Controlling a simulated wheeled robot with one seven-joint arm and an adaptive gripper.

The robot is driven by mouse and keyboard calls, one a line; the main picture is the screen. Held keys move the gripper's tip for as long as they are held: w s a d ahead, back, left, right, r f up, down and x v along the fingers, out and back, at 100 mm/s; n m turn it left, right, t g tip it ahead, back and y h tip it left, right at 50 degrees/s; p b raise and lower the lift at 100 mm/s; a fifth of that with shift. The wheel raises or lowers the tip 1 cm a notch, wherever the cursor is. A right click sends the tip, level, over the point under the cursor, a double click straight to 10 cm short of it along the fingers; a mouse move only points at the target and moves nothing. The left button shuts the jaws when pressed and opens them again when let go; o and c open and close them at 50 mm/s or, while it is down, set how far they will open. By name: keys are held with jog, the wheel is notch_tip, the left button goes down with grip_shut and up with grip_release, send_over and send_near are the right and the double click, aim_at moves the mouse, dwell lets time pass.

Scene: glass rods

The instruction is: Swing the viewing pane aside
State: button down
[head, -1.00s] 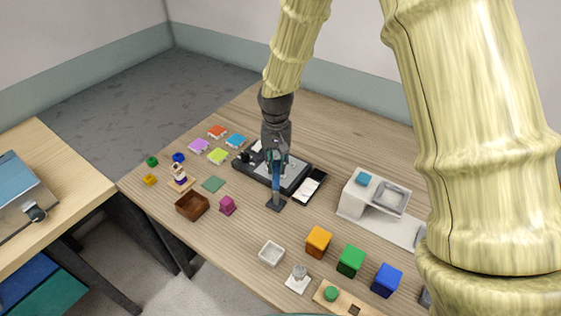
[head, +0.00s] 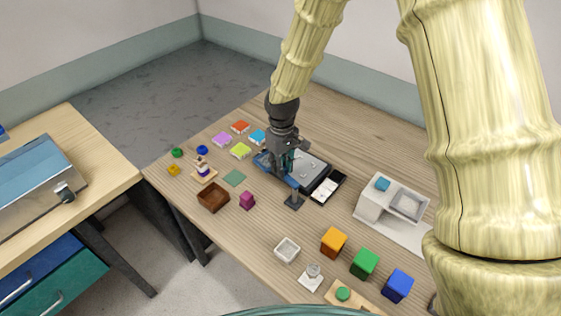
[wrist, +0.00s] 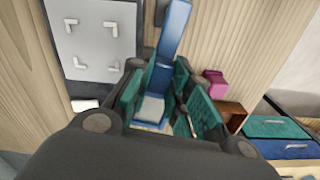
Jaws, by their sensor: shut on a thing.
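The blue viewing pane (head: 291,180) stands on a dark foot (head: 293,202) at the near edge of a dark-framed board with a pale plate (head: 315,168). My gripper (head: 283,163) is over the left part of the board and shut on the pane; its fingers hide part of it. Blue shows on both sides of the fingers. In the wrist view the pane (wrist: 173,40) runs up from between the teal fingers (wrist: 155,100). The pale plate with corner brackets (wrist: 95,45) lies left of the pane there, uncovered in much of its area.
A black-and-white slab (head: 328,187) lies right of the board. A brown box (head: 213,198) and magenta block (head: 247,201) stand left of the foot. Coloured cubes (head: 365,263) and a white tray (head: 287,249) are nearer. The tabletop between foot and tray is clear.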

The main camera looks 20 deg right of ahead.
jog(key=shift+s+a+n, duration=0.25)
jog(key=shift+a+n, duration=0.15)
jog(key=shift+n, duration=0.5)
jog(key=c, duration=1.3)
grip_release()
notch_tip(320, 180, up, 12)
